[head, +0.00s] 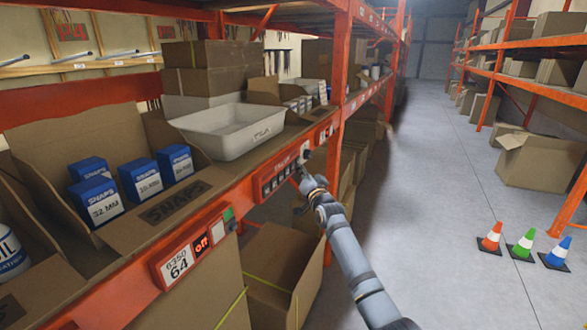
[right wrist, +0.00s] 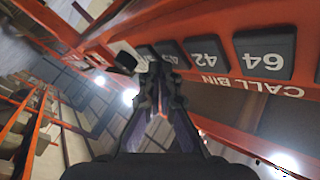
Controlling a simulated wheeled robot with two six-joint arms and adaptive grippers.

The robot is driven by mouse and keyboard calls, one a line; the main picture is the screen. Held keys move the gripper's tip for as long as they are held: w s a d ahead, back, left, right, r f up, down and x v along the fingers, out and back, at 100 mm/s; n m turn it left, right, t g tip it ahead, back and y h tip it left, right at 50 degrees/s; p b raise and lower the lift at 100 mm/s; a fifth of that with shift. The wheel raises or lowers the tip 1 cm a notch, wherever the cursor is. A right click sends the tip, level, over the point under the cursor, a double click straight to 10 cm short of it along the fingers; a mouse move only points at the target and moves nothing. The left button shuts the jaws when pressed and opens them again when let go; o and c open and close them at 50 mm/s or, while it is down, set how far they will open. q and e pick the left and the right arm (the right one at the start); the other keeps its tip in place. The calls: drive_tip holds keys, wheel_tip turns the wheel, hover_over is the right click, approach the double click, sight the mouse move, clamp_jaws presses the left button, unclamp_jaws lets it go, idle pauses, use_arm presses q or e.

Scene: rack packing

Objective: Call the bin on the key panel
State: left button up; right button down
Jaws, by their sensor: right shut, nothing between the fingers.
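The key panel (head: 280,179) is a row of dark keys on the orange shelf beam. In the right wrist view the panel appears upside down, with the label "CALL BIN" and dark keys, among them 64 (right wrist: 264,54) and 42 (right wrist: 207,54). My right gripper (head: 302,174) is at the panel's far end, its fingers shut and empty. In the right wrist view its fingertips (right wrist: 158,68) overlap the smaller-looking keys beyond 42 and partly hide them. I cannot tell whether they touch a key. My left gripper is not in view.
A label box (head: 190,254) on the beam reads 6250, 64 and "off". An open carton (head: 120,150) holds blue SNAPS boxes, beside a white bin (head: 232,130). Orange, green (head: 523,244) and blue cones stand on the floor right. The aisle (head: 430,160) is clear.

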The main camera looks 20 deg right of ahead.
drive_tip(key=shift+w+a, duration=0.25)
drive_tip(key=shift+w, duration=0.05)
idle(0.5)
drive_tip(key=shift+s+d, duration=0.55)
drive_tip(key=shift+s, duration=0.05)
idle(0.4)
drive_tip(key=s+d+p, duration=0.1)
drive_tip(key=s, duration=0.1)
drive_tip(key=s+d+p, duration=0.1)
drive_tip(key=d, duration=0.1)
drive_tip(key=shift+s+d+p, duration=0.15)
drive_tip(key=shift+s+p, duration=0.15)
drive_tip(key=shift+s, duration=0.05)
drive_tip(key=shift+f, duration=0.1)
idle(0.4)
